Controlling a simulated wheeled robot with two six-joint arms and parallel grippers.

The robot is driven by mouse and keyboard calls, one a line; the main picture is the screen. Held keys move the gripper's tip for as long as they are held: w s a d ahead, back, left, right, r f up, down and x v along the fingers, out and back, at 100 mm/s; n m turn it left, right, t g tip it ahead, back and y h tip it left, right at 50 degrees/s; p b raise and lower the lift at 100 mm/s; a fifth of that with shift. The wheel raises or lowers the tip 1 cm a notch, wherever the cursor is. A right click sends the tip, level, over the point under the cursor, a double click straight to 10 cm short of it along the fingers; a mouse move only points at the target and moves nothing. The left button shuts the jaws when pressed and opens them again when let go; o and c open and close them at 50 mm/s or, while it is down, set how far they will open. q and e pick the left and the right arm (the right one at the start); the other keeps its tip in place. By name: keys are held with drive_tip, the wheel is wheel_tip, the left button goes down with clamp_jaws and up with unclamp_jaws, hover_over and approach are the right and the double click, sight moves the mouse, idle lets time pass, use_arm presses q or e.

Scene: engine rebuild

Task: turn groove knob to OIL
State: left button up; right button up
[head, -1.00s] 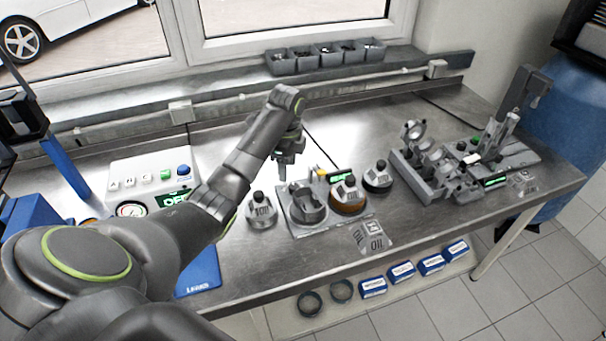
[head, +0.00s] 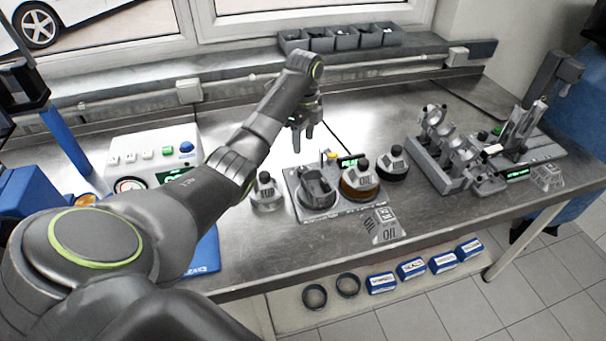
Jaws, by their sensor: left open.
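A grey station plate (head: 303,212) lies on the bench with a round grey slotted holder (head: 317,193) on it. A small yellow piece (head: 330,156) and a small green-lit display (head: 349,161) sit at its back edge; I cannot tell which part is the groove knob. A label card (head: 383,224) reading OIL lies in front. My left gripper (head: 303,143) is open and empty, fingers down, above and behind the holder, apart from everything. My right gripper is out of view.
A control box (head: 150,155) is at left. A grey fixture (head: 450,160) stands at right. The bench front (head: 290,255) is bare.

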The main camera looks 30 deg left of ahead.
sight(303, 169)
use_arm(q)
wheel_tip(303, 169, down, 3)
drive_tip(key=shift+r+b, duration=0.15)
drive_tip(key=shift+b, duration=0.6)
wheel_tip(303, 169, down, 7)
drive_tip(key=shift+s+r+p, duration=0.1)
drive_tip(key=shift+s+p, duration=0.05)
drive_tip(key=shift+p, duration=0.9)
drive_tip(key=shift+f, duration=0.6)
drive_tip(key=c, duration=1)
drive_tip(key=shift+o, duration=0.2)
drive_tip(key=shift+r, duration=0.1)
